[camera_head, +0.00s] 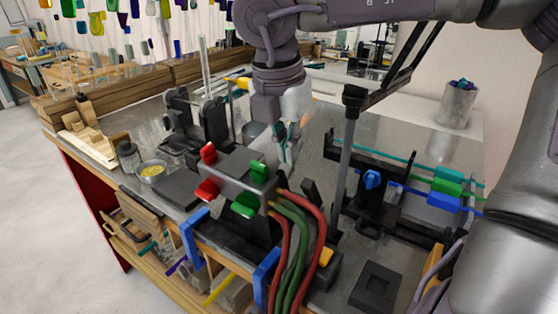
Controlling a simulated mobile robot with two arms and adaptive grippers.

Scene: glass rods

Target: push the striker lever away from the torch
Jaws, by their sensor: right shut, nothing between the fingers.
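My right gripper (289,150) reaches down from the top middle of the head view, over the workbench. It is shut, with nothing visible between its fingers. It is just behind a grey valve block (236,178) with red knobs (207,173) and green knobs (250,189). A small black upright piece (311,190) stands right of the block, near the gripper; I cannot tell if it is the striker lever. I cannot make out the torch for certain, as the gripper and wrist cover part of that area. My left gripper is not in view.
Red and green hoses (296,238) run down over the front edge. A grey post (342,165) stands close right of my gripper. Coloured rods (445,187) lie across a black stand at right. A black roller stand (196,120) is behind left, near a yellow-filled bowl (150,171).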

